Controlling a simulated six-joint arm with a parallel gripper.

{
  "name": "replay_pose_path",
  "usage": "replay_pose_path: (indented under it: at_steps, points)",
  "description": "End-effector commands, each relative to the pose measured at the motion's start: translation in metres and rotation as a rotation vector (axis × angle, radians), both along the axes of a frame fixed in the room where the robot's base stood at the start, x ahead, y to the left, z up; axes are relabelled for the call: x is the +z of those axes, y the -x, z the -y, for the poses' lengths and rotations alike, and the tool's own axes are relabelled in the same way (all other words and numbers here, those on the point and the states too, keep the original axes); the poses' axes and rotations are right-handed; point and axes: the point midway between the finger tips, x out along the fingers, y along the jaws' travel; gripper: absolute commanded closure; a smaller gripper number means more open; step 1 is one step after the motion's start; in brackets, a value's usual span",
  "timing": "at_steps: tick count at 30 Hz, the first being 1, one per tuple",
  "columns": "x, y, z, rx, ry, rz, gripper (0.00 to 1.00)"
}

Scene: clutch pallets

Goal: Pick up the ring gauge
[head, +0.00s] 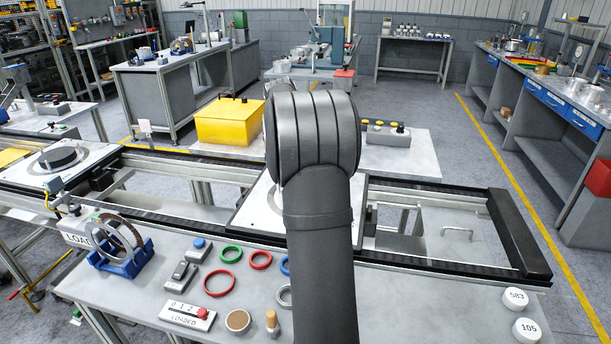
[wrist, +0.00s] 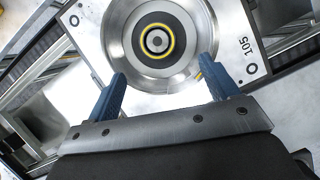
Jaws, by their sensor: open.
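My gripper (wrist: 162,88) shows in the wrist view with two blue fingers spread wide and nothing between them. It is over the near edge of a round steel part (wrist: 118,50) with a yellow ring (wrist: 171,42) around its dark hub. Whether the fingertips touch it, I cannot tell. In the head view my arm hides the gripper and most of that pallet. Several rings lie on the front table: green (head: 231,253), red (head: 219,293) and a grey one (head: 281,299) partly behind my arm. No ring is marked as the ring gauge.
The pallet plate (wrist: 238,42) is marked 105. A blue stand (head: 107,265) holds upright rings at the front left. A switch box (head: 186,317), a cork-coloured disc (head: 237,320) and two white discs (head: 516,298) sit on the table. The table's right part is mostly clear.

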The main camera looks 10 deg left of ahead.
Motion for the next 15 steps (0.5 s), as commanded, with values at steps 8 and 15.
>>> replay_pose_path:
  at_steps: [8, 15]
  points:
    - [-0.029, -0.011, 0.004, -0.002, 0.0, 0.0, 0.2]
    - [-0.048, -0.02, 0.004, -0.002, 0.001, -0.002, 0.2]
